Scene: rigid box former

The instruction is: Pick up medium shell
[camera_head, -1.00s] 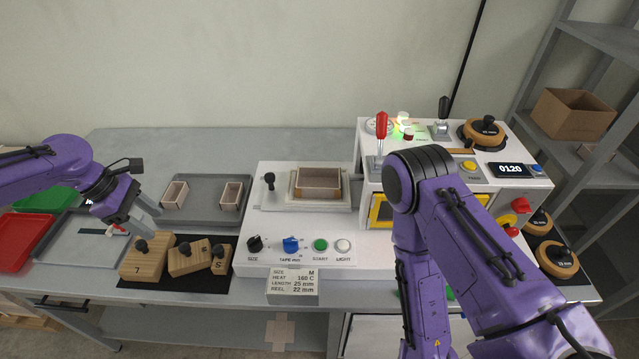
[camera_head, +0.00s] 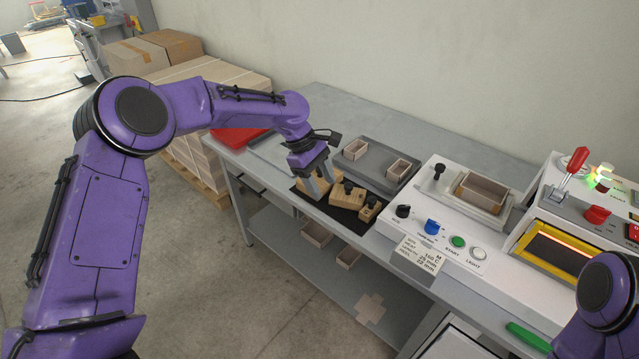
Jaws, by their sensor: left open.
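Two small open pinkish-brown shells stand in the grey tray (camera_head: 377,172): a left shell (camera_head: 355,149) and a right shell (camera_head: 398,168). Another open shell (camera_head: 482,193) sits on the white machine (camera_head: 440,205). I cannot tell by marking which shell is the medium one. My left gripper (camera_head: 319,188) is open, fingers pointing down over the largest wooden block (camera_head: 305,183), left of the tray. Its fingers partly hide that block; I cannot tell whether they touch it. My right gripper is out of view; only part of the right arm shows at lower right.
A middle wooden block (camera_head: 347,196) and a small block (camera_head: 369,209) lie on the black mat (camera_head: 325,210). More shells (camera_head: 316,233) rest on the lower shelf. A red bin (camera_head: 238,137) stands at the table's left end. The table behind the tray is clear.

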